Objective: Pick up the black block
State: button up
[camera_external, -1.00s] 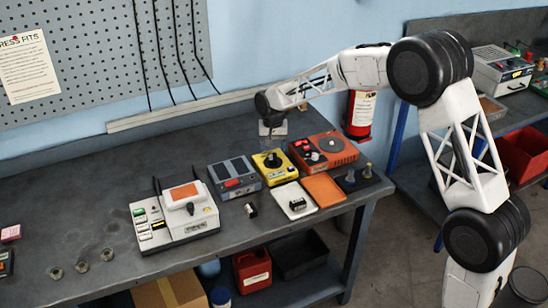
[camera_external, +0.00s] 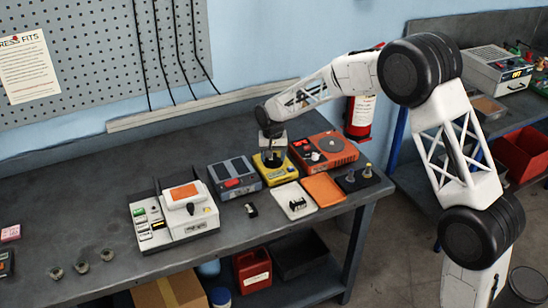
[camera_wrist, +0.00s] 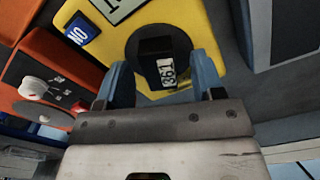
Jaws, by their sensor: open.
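A black block (camera_wrist: 155,47) with a white label reading 361 stands on the round black pad (camera_wrist: 185,50) of the yellow unit (camera_wrist: 88,48) in the wrist view. My gripper (camera_wrist: 163,72) is open, with one blue finger on each side of the block's near part. I cannot tell whether the fingers touch it. In the external view my gripper (camera_external: 272,152) is low over the yellow unit (camera_external: 283,178) and hides most of the block. Another small black block (camera_external: 251,210) lies on the bench, and one more (camera_external: 297,204) sits on a white tray (camera_external: 288,192).
An orange unit (camera_external: 340,150) stands right of the yellow one and a grey unit (camera_external: 225,172) left of it, both close. An orange tray (camera_external: 323,190) is in front. A white press-like device (camera_external: 190,240) stands further left. The bench's back left is clear.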

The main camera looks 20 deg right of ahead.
aim_at(273, 157)
grip_shut()
jog(key=shift+r, duration=0.25)
jog(key=shift+r, duration=0.55)
notch_tip(273, 157, up, 2)
jog(key=shift+r, duration=0.1)
jog(key=s+d+r, duration=0.1)
jog(key=s+d, duration=0.1)
jog(key=s, duration=1.3)
jog(key=shift+s+d+r, duration=0.15)
jog(key=shift+s+d, duration=0.1)
jog(key=shift+s, duration=0.15)
